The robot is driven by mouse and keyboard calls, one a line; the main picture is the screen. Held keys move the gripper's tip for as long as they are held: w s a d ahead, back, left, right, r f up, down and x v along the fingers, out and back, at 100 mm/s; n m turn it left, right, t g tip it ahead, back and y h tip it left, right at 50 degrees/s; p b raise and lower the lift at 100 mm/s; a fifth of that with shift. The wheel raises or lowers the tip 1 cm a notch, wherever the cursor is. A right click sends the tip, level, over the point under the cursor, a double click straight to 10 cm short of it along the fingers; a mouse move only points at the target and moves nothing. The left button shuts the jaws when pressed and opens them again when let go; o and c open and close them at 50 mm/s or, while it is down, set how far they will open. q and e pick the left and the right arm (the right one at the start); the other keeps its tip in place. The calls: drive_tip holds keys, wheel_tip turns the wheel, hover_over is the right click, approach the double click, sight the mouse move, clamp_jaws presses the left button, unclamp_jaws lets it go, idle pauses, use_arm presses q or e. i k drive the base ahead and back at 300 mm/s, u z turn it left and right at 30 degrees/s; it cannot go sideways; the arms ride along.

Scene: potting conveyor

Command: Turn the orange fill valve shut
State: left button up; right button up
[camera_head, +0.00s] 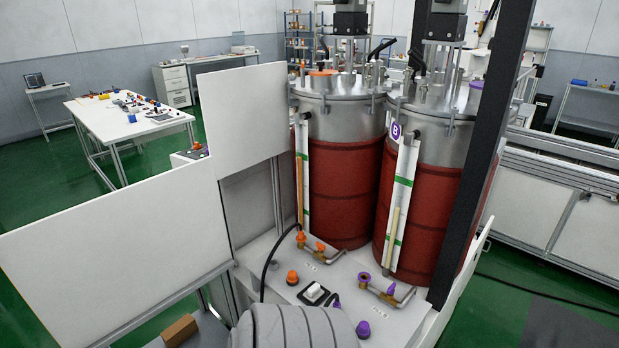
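Orange fittings sit on the pale deck at the foot of the left red tank (346,190). One orange handle (301,238) stands at the left end of a small metal pipe, and a second orange part (320,246) is beside it on the same pipe. A separate orange cap or knob (292,277) stands nearer on the deck. I cannot tell which is the fill valve, or whether it is open or shut. Neither my left nor my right gripper is in view, and no gripper is seen touching these fittings.
A right red tank (420,215), marked B, has purple fittings (391,288) at its foot. A white switch box (314,293) and black cable lie on the deck. White panels (243,115) border the left; a dark post (478,160) crosses the right tank.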

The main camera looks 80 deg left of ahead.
sight(320, 248)
drive_tip(key=u, duration=0.95)
drive_tip(key=i, duration=0.95)
drive_tip(key=u, duration=0.85)
